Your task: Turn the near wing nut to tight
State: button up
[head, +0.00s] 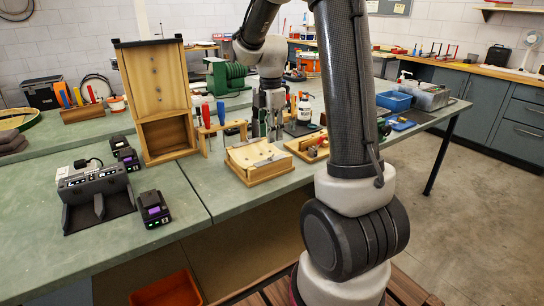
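A light wooden box (245,158) stands near the front edge of the green bench, with small grey metal parts (264,160) on its top. These are too small to tell whether one of them is the near wing nut. My gripper (268,134) points down just behind this box, at the end of my arm. Its fingertips are small and partly lost against the things behind, so I cannot tell whether it is open or shut, or whether it touches anything.
A wooden tray (304,146) with small parts is right of the box. A tool rack (221,127) with screwdrivers and a tall open wooden case (158,90) stand left. A charger (95,190) and battery packs (152,208) lie further left. The bench front between is clear.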

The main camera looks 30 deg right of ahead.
aim_at(271, 158)
jog(key=shift+f+n, duration=0.3)
jog(key=shift+f, duration=0.1)
notch_tip(271, 158, down, 7)
jog(key=shift+r, duration=0.1)
